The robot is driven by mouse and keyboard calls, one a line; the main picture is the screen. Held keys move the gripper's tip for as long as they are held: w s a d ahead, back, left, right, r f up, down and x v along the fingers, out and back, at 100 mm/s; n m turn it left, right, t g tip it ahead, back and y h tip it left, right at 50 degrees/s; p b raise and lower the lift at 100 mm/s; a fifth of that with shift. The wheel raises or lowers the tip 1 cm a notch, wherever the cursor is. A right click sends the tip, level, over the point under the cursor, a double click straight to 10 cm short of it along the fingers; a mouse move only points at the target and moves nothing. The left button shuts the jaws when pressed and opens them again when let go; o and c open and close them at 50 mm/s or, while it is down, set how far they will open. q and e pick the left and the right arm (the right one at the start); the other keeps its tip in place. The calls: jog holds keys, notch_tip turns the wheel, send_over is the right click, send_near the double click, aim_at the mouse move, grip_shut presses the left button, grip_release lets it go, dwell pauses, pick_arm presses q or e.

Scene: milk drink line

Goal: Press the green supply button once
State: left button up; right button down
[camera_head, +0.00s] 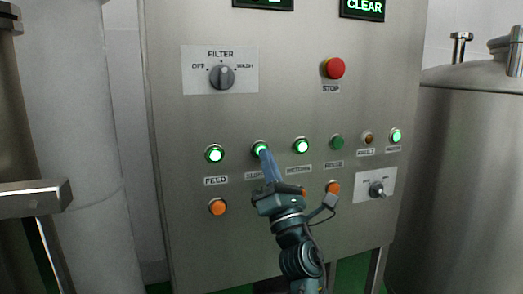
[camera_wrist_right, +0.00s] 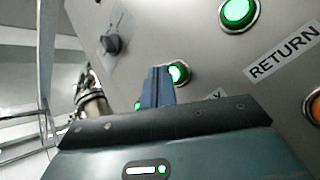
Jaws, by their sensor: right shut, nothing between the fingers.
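The green supply button (camera_head: 259,146) is lit and sits second from the left in the button row on the steel panel. Its label is partly covered by my right gripper. My right gripper (camera_head: 264,153) is shut and empty, its blue fingertips right at the lower edge of the button in the head view. In the right wrist view the shut fingers (camera_wrist_right: 158,84) stand just left of the lit supply button (camera_wrist_right: 180,72) and overlap its edge. I cannot tell whether they touch it. My left gripper is not in view.
A lit green feed button (camera_head: 214,153) is to the left and a lit return button (camera_head: 301,145) to the right. Orange buttons (camera_head: 217,207) sit below. A red stop button (camera_head: 334,68) and filter knob (camera_head: 222,76) are higher. A steel tank (camera_head: 463,170) stands right.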

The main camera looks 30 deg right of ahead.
jog(key=shift+s, duration=0.15)
jog(key=shift+h, duration=0.3)
jog(key=s, duration=0.2)
jog(key=s+a+p, duration=0.1)
jog(key=s, duration=0.1)
jog(key=shift+s+a, duration=0.1)
jog(key=shift+s, duration=0.3)
dwell(0.6)
jog(key=a+f+m+g+y, duration=0.3)
jog(key=f+m, duration=0.4)
jog(key=f, duration=0.6)
jog(key=a+f+m+g, duration=0.45)
jog(key=f+m, duration=0.25)
jog(key=f, duration=0.5)
jog(key=s+a+f+m+g+y, duration=0.1)
jog(key=s+a+f+m+g, duration=0.2)
jog(key=s+f, duration=0.2)
jog(key=s+a+f+m+g+y, duration=0.1)
jog(key=s+a+f+m+g, duration=0.1)
jog(key=s+f, duration=0.3)
jog(key=s+a+f+m+g+y+p, duration=0.1)
jog(key=s+a+f+m+g+y, duration=0.1)
jog(key=f, duration=0.8)
jog(key=s+a+m+g, duration=0.1)
jog(key=s+m+g, duration=0.1)
jog(key=s+m, duration=0.1)
jog(key=shift+s+a, duration=0.25)
jog(key=shift+a, duration=0.05)
